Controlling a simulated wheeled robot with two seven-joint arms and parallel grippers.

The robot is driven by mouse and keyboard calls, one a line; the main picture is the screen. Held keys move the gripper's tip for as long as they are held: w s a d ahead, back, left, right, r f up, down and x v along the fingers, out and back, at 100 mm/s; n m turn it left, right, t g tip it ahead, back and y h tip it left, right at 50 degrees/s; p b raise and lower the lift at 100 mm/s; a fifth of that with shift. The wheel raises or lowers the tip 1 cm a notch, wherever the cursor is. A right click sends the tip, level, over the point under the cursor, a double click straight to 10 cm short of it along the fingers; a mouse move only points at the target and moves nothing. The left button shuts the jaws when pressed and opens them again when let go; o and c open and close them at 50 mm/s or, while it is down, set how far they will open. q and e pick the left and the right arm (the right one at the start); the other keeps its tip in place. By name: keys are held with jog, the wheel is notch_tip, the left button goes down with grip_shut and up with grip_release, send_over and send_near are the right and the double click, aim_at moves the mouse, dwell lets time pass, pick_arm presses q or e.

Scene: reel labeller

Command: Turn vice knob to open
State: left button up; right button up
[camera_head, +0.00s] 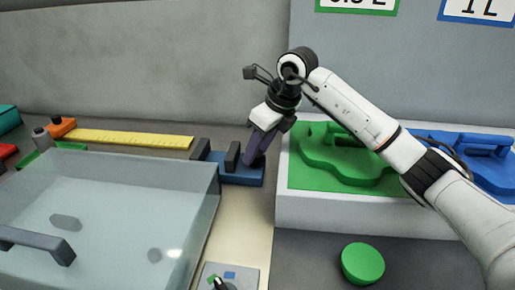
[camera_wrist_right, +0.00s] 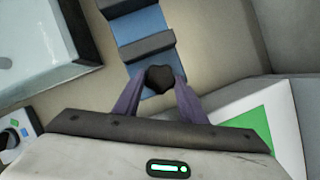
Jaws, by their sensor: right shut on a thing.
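The vice has a blue base (camera_head: 238,181) with dark upright jaws (camera_head: 232,156) and stands between the clear-lidded box and the white tray. In the right wrist view its blue base (camera_wrist_right: 142,25) and a dark jaw bar (camera_wrist_right: 146,46) run up from the gripper. The black vice knob (camera_wrist_right: 160,74) sits between the purple fingers of my right gripper (camera_head: 252,158), which is shut on it from above. In the head view the knob is hidden behind the fingers. My left gripper is in neither view.
A clear-lidded box (camera_head: 130,175) with a grey handle stands at left. A white tray (camera_head: 350,217) with green and blue shaped pieces is at right. A yellow ruler (camera_head: 130,139) lies behind. A green round button (camera_head: 362,263) and a small switch panel (camera_head: 240,272) are in front.

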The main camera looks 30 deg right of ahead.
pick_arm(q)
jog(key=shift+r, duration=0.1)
